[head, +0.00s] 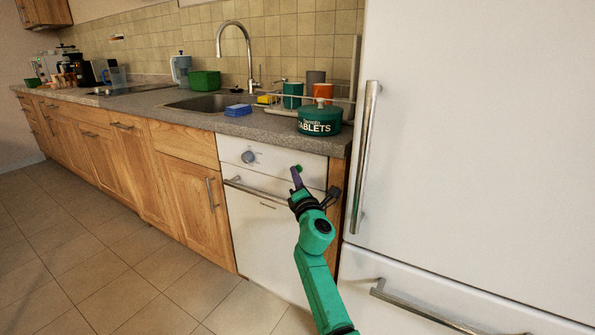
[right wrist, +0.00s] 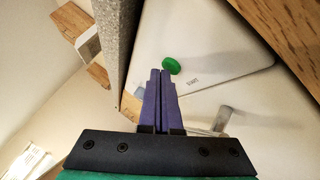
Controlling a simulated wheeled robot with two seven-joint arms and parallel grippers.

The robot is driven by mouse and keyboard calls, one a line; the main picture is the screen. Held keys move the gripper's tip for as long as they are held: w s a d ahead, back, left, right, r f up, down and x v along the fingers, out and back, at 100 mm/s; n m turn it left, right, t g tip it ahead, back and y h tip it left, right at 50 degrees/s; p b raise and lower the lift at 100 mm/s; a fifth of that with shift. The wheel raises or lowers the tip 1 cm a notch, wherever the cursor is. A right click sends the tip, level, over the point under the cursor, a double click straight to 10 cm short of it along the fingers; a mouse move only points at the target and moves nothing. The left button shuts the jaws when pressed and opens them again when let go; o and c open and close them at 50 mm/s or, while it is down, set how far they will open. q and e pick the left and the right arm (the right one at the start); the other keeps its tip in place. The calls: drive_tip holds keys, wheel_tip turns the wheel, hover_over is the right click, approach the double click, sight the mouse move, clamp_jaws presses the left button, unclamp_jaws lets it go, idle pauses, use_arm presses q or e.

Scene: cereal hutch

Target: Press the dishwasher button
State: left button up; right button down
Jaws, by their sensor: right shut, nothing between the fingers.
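The white dishwasher (head: 262,235) stands under the counter, left of the fridge. Its front panel carries a round grey knob (head: 249,157) and a small green button, partly hidden behind my fingers in the head view. The round green button (right wrist: 172,65) shows clearly in the right wrist view, just beyond my fingertips and slightly to their right. My right gripper (head: 295,176) is shut and empty, its purple fingers at the panel close to the button. I cannot tell whether the fingertips touch it. My left gripper is not in view.
The dishwasher's bar handle (head: 262,190) runs just below the panel. The tiled floor (head: 110,260) is clear.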

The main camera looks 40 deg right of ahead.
drive_tip(key=shift+w+d, duration=0.1)
drive_tip(key=shift+d, duration=0.1)
idle(0.3)
drive_tip(key=shift+s+a, duration=0.25)
drive_tip(key=shift+a, duration=0.5)
drive_tip(key=a, duration=0.1)
drive_tip(key=s+a, duration=0.1)
drive_tip(key=a, duration=0.2)
drive_tip(key=shift+s+a, duration=0.25)
drive_tip(key=shift+a, duration=0.15)
idle(0.6)
